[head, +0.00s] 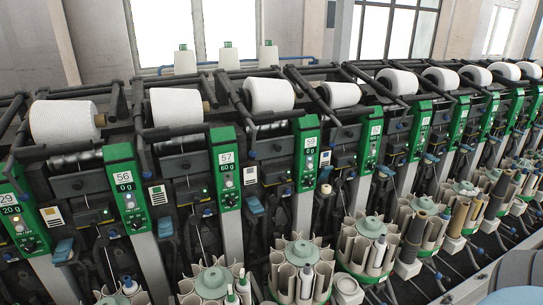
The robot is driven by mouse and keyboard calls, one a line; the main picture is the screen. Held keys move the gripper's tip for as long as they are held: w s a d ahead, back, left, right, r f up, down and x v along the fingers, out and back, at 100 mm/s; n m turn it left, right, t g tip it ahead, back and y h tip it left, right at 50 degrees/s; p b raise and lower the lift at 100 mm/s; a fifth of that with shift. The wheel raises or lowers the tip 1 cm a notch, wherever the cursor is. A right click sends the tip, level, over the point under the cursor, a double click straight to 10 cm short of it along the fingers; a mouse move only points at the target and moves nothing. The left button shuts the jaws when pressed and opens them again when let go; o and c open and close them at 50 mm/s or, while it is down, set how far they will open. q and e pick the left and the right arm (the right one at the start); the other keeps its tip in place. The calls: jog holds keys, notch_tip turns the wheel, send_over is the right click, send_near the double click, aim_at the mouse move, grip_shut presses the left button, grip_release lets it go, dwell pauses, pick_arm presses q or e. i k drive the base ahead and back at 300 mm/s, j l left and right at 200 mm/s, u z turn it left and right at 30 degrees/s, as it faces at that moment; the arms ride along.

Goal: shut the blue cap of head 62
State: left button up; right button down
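A row of winding heads with green panels runs from the left foreground to the far right. The numbers farther right are too small to read, so I cannot tell which head is 62. Blue caps or flaps show low beside the panels, such as one blue part (63,250) at the left and another blue part (255,206) near the middle. Whether the cap of head 62 is open or shut cannot be told. Neither gripper is in view.
White yarn cones (270,95) lie along the top of the heads. Round magazines (302,262) with cream tubes stick out in front at the bottom, close to the panels. A grey rounded part (519,268) sits at the bottom right. White cones (228,56) stand behind the machine.

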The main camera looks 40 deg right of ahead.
aim_at(324, 175)
jog(key=z, duration=1.7)
jog(key=i+l+u, duration=0.3)
jog(key=l, duration=0.55)
jog(key=l+u, duration=0.3)
jog(key=l, duration=0.5)
jog(key=i+l+u, duration=0.1)
jog(key=l+u, duration=0.2)
jog(key=l, duration=0.6)
